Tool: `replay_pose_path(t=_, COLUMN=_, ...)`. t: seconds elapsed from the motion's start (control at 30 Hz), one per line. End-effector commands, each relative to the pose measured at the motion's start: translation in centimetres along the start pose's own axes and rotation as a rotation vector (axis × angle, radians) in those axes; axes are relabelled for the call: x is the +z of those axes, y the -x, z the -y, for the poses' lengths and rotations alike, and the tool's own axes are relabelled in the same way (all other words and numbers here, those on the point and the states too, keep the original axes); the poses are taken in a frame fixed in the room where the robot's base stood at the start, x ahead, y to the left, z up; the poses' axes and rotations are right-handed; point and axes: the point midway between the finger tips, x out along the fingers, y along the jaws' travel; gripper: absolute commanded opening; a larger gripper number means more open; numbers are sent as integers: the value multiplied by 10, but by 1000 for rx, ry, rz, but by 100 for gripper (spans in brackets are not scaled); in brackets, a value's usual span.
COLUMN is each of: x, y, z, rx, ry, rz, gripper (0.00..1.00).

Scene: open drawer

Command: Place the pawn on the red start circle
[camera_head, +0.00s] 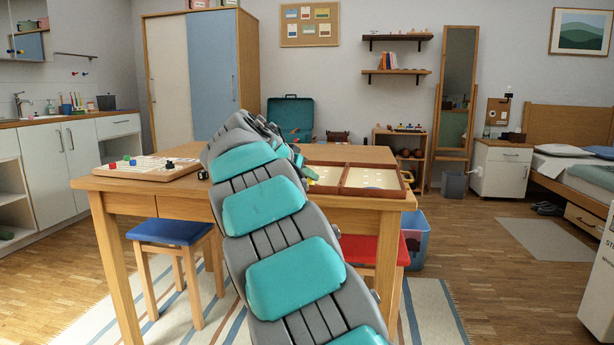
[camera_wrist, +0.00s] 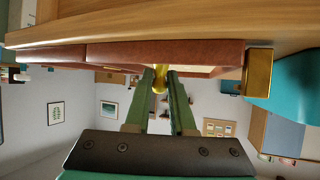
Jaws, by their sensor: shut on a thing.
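My gripper (camera_wrist: 161,76) shows in the wrist view with its two green fingers shut on a small yellow piece with a rounded end, which looks like the pawn (camera_wrist: 160,87). It is close to the wall of a brown wooden case (camera_wrist: 120,55); I cannot tell whether they touch. In the head view my arm hides most of the gripper and the pawn. The open case (camera_head: 340,183) lies on the right of the wooden table (camera_head: 245,188). I cannot make out the red start circle in either view.
A blue stool (camera_head: 171,232) and a red stool (camera_head: 370,250) stand at the table. A brass-coloured block (camera_wrist: 258,72) sits at the case's edge.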

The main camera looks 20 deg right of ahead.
Motion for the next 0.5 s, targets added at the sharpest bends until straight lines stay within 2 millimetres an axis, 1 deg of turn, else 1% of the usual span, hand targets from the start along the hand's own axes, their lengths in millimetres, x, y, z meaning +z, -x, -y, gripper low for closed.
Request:
replay_pose_path(t=0.07, x=4, y=-2, z=0, rx=0, ry=0, rz=0, gripper=0)
replay_pose_path(t=0.1, x=3, y=-2, z=0, rx=0, ry=0, rz=0, gripper=24)
replay_pose_path(t=0.3, x=2, y=-1, z=0, rx=0, ry=0, rz=0, gripper=47)
replay_pose_path(t=0.37, x=2, y=-1, z=0, rx=1, ry=0, rz=1, gripper=52)
replay_pose_path(t=0.5, x=2, y=-1, z=0, rx=1, ry=0, rz=1, gripper=52)
